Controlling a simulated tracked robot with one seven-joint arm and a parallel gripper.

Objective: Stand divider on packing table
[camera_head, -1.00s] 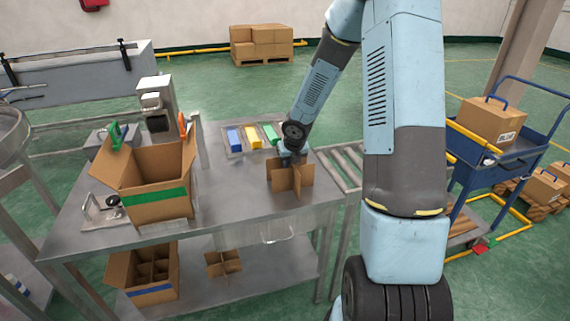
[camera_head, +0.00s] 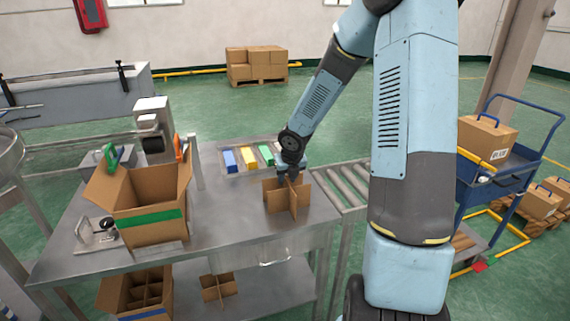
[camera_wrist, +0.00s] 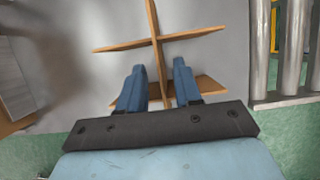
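A brown cardboard divider (camera_head: 285,198) made of crossed panels stands upright on the packing table (camera_head: 232,226), near its right end. In the wrist view the divider (camera_wrist: 155,38) shows from above as a cross. My gripper (camera_head: 291,176) is at the top of the divider. In the wrist view the two blue fingers of my gripper (camera_wrist: 159,72) are apart, one on each side of one panel, with visible gaps to it. The fingertips are partly hidden in the head view.
An open carton with a green stripe (camera_head: 151,227) stands left on the table. A tray with blue, yellow and green blocks (camera_head: 244,170) lies behind the divider. A second divider (camera_head: 218,288) and a divided carton (camera_head: 133,298) are on the lower shelf. A roller conveyor (camera_head: 342,184) adjoins at right.

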